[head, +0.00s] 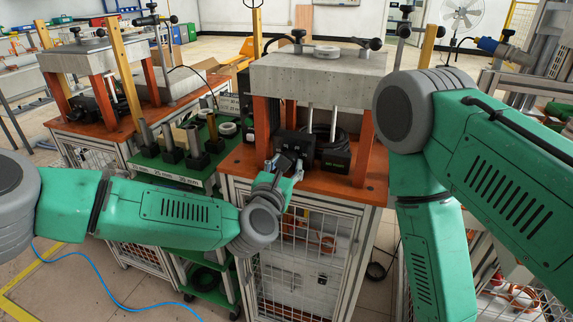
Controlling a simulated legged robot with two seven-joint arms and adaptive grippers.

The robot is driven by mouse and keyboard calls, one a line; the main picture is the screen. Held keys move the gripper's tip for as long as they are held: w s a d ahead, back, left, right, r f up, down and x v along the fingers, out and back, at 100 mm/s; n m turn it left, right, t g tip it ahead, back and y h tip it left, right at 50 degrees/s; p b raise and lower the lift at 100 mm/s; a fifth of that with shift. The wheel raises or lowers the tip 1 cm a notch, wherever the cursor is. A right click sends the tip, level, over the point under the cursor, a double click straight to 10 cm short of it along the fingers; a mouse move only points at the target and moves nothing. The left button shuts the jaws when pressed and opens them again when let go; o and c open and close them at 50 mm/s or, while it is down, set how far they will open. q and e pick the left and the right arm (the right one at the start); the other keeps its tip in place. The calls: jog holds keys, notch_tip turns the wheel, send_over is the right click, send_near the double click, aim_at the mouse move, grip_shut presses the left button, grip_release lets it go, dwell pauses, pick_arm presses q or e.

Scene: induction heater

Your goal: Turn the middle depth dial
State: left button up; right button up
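A black unit (295,141) stands on the orange top of the middle workstation, under a thick grey slab (318,76). My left gripper (289,164) is at the front of this unit, with its fingers pointing at it. The fingers are small and overlap the dark front, so I cannot tell whether they are open, shut or touching a dial. No depth dial shows clearly; the gripper covers part of the unit's front. My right arm comes in from the right and bends down out of the picture; its gripper is not in view.
A second black box (335,157) sits right of the unit. Orange posts (363,145) hold up the slab on both sides. A green cart (178,163) with several metal cylinders stands to the left. A similar workstation (97,125) is farther left.

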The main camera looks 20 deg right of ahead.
pick_arm(q)
jog(key=shift+s+d, duration=0.1)
jog(key=shift+f+m+b, duration=0.15)
jog(key=shift+m+b, duration=0.45)
jog(key=shift+m, duration=0.5)
jog(key=m, duration=0.3)
jog(key=shift+m+b, duration=0.3)
jog(key=shift+b, duration=0.05)
jog(key=o, duration=1.1)
jog(key=shift+s, duration=0.2)
jog(key=v, duration=1.1)
jog(key=shift+s+a, duration=0.2)
